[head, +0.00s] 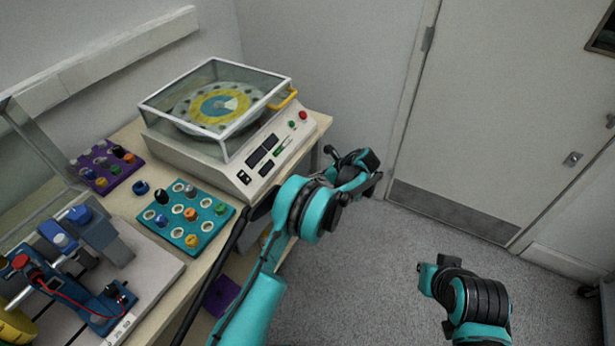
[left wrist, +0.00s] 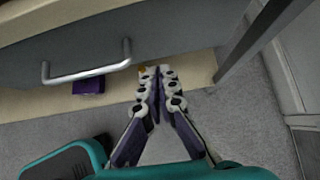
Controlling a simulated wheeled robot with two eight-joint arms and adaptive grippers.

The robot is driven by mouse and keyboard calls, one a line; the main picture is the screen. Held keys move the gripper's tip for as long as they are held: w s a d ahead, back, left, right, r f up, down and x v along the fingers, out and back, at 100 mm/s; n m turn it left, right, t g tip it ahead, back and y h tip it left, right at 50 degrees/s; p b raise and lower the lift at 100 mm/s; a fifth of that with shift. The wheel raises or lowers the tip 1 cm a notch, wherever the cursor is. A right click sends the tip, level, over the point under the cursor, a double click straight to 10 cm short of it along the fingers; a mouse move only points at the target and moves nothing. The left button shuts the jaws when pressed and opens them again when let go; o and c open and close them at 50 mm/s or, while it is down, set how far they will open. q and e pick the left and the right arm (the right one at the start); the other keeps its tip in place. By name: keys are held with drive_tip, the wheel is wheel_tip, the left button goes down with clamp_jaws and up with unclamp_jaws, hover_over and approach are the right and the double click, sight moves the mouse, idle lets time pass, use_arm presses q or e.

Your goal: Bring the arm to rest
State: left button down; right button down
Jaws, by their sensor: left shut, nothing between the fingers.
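My left arm (head: 250,308) is teal and black and reaches up from the bottom of the head view. Its gripper (head: 358,172) is in the air beyond the right end of the bench, over the floor. In the left wrist view the two fingers of the left gripper (left wrist: 157,74) come together at their tips, with nothing between them. A bench drawer with a metal handle (left wrist: 88,72) lies beyond them. My right arm (head: 478,300) shows at the lower right of the head view, above the floor. I cannot make out its fingers.
The bench holds a machine with a clear cover (head: 215,85), a teal board with knobs (head: 180,238), a purple board (head: 97,182) and a blue clamp rig (head: 90,245). A purple box (left wrist: 88,86) sits under the drawer. The carpet (head: 375,270) before the door (head: 500,110) is clear.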

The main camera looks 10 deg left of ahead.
use_arm(q)
drive_tip(key=p+v, duration=0.3)
drive_tip(key=v, duration=0.6)
drive_tip(key=s+a+r+n+h, duration=0.2)
drive_tip(key=s+a+r+n, duration=0.1)
drive_tip(key=s+r, duration=0.25)
drive_tip(key=s+a+r+n+t+h, duration=0.1)
drive_tip(key=s+a+r+n, duration=0.25)
drive_tip(key=r, duration=0.35)
drive_tip(key=s+a+r+n+h, duration=0.2)
drive_tip(key=s+a+r+n, duration=0.1)
drive_tip(key=s+r, duration=0.3)
drive_tip(key=s+n+t+h, duration=0.3)
drive_tip(key=s+n, duration=0.9)
drive_tip(key=s, duration=0.9)
drive_tip(key=shift+a+f+h, duration=0.3)
drive_tip(key=shift+a+f, duration=0.05)
drive_tip(key=shift+a, duration=0.15)
